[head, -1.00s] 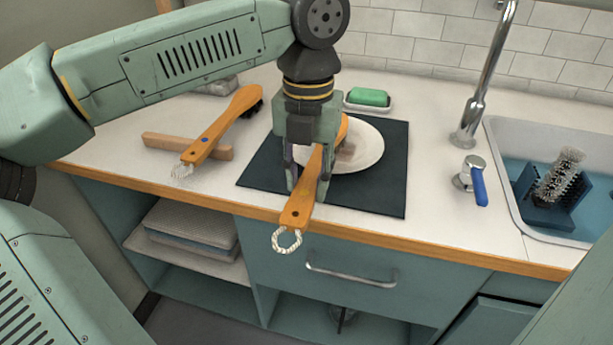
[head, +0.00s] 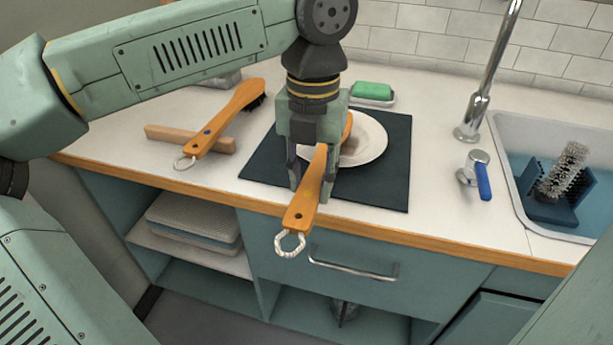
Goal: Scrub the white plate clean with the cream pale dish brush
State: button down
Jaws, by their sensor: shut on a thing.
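My gripper (head: 311,180) points down over the dark mat and is shut on the orange wooden handle of a dish brush (head: 301,213). The handle slants toward the counter's front edge, and its white cord loop hangs past that edge. The brush's head is over or beside the left part of the white plate (head: 375,141), mostly hidden behind my gripper. I cannot see its bristles or tell whether they touch the plate. The plate lies on the mat with a brownish smear (head: 350,151) near its left side.
Another orange-handled brush (head: 222,117) with dark bristles leans across a wooden block (head: 190,139) at left. A green soap bar (head: 371,90) sits in a dish behind the plate. The tap (head: 482,110) and the sink (head: 515,200) holding a bristly rack are at right.

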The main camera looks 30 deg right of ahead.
jog(key=shift+w+d, duration=0.15)
jog(key=shift+d, duration=0.75)
jog(key=shift+r, duration=0.1)
jog(key=shift+s+a, duration=0.8)
jog(key=shift+a, duration=0.1)
notch_tip(320, 180, up, 7)
jog(key=p, duration=0.5)
